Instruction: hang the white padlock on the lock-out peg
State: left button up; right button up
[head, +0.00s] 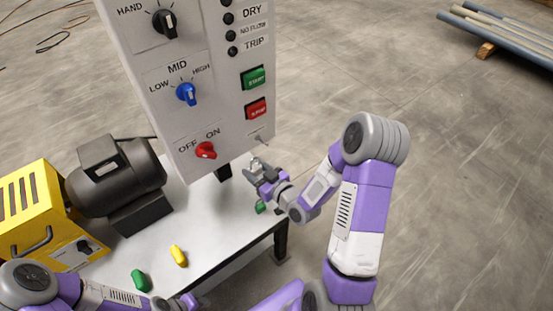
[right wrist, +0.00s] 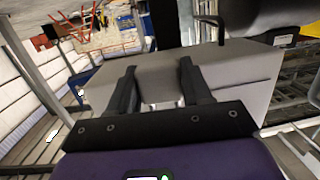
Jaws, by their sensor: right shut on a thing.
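The white padlock (head: 256,163) is a small pale shape at the fingertips of my right gripper (head: 257,170) in the head view, partly hidden by the fingers. That gripper is shut on it, just below the lower right corner of the grey control panel. The lock-out peg (head: 258,138) is a small light part under the red button, a little above the padlock; they look apart. In the right wrist view the two dark fingers of the right gripper (right wrist: 157,75) stand before a pale grey surface; I cannot make out the padlock there. My left arm is at the bottom left; its fingertips are unclear.
The control panel (head: 218,105) carries knobs and buttons. Below it, the pale table (head: 205,225) holds a dark motor (head: 115,175), a yellow box (head: 32,205), a yellow piece (head: 178,255) and green pieces (head: 140,280), one near the right edge (head: 261,207). Open floor lies to the right.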

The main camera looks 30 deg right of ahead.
aim_at(254, 148)
jog(key=s+d+r+n+y+p, duration=0.2)
jog(key=s+d+r+y+p, duration=0.15)
jog(key=s+d, duration=0.25)
jog(key=shift+g+h, duration=0.25)
jog(key=shift+g, duration=0.15)
jog(key=shift+w+a+f+b, duration=0.1)
jog(key=shift+w+a+b, duration=0.05)
jog(key=shift+w, duration=1.35)
jog(key=shift+w+a+f+b, duration=0.1)
jog(key=shift+w+a+b, duration=0.1)
jog(key=shift+w, duration=1.35)
jog(key=shift+w+a+f+b, duration=0.1)
jog(key=shift+w+a, duration=0.05)
jog(key=shift+w, duration=1.35)
jog(key=shift+w+f+b, duration=0.1)
jog(key=shift+f+b, duration=0.1)
jog(key=shift+b, duration=0.3)
pick_arm(q)
jog(key=shift+s+r+b, duration=0.2)
jog(key=shift+r, duration=0.3)
jog(key=shift+s+r+b, duration=0.2)
jog(key=shift+r, duration=0.25)
pick_arm(e)
jog(key=shift+a+f, duration=0.1)
jog(key=shift+a, duration=0.1)
